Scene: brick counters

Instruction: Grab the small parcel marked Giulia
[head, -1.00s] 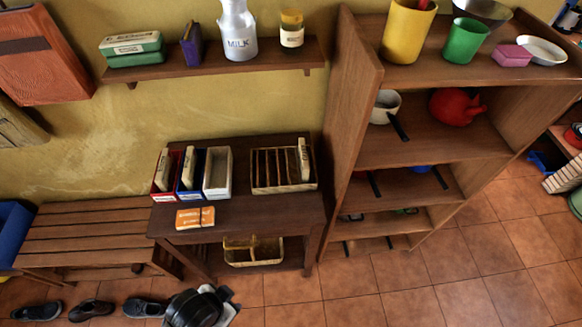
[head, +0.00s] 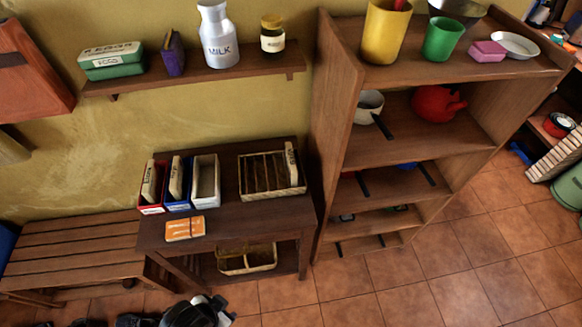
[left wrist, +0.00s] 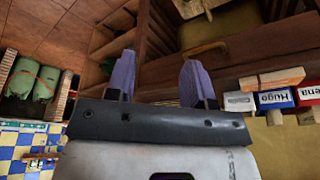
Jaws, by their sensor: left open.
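No label reading Giulia is legible. An orange parcel (head: 184,228) with unreadable print lies flat at the front of the small dark table (head: 232,226). Cream parcels stand in the red bin (head: 151,207) and the blue bin (head: 177,204); the white bin (head: 205,190) looks empty. Another cream parcel (head: 291,165) stands in the divided crate (head: 275,194). In the left wrist view the blue bin's label reads Hugo (left wrist: 275,98), and the red one's ends in "ena" (left wrist: 309,93). My left gripper (head: 203,308) is low in front of the table; its fingers (left wrist: 158,82) are apart and empty.
A slatted bench (head: 75,250) stands left of the table and a tall shelf unit (head: 335,150) right of it. A wall shelf (head: 195,80) with a milk can (head: 218,45) hangs above. A divided box (head: 247,262) sits under the table. Tiled floor is clear at lower right.

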